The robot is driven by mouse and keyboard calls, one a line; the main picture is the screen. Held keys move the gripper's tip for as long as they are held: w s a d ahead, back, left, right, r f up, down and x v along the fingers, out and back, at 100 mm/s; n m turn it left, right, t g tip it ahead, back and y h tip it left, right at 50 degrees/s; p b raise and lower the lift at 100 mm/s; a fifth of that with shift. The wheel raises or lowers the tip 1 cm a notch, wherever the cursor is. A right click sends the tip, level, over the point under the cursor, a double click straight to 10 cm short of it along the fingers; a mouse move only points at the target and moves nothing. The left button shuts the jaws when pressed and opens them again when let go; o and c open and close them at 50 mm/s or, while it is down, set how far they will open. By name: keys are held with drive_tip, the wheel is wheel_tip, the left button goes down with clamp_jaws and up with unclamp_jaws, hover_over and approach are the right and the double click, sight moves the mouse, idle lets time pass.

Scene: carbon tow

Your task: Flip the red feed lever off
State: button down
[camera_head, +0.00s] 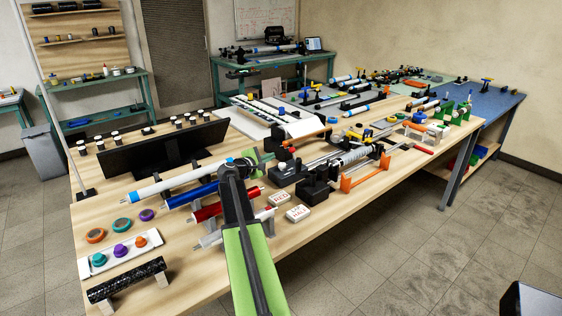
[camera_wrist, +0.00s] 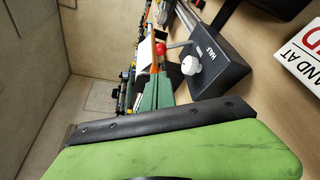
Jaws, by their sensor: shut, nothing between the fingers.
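The red ball knob of the feed lever (camera_wrist: 161,49) sits on a thin grey rod in the wrist view. The rod rises beside a white round knob (camera_wrist: 190,65) on a black box (camera_wrist: 222,62) with white lettering. My gripper (camera_wrist: 157,78) is shut and empty, its green fingers pointing toward the red ball. The tips are close to the ball; I cannot tell whether they touch it. In the head view my gripper (camera_head: 262,157) is partly hidden behind my dark wrist, left of the black box (camera_head: 284,174).
White signs with red lettering (camera_head: 298,213) lie in front of the box. White, blue and red rollers (camera_head: 196,188) lie left of my arm. A dark monitor (camera_head: 160,147) stands behind them. An orange frame (camera_head: 360,178) and another black block (camera_head: 317,187) stand to the right.

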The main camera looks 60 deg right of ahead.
drive_tip(key=shift+f, duration=0.25)
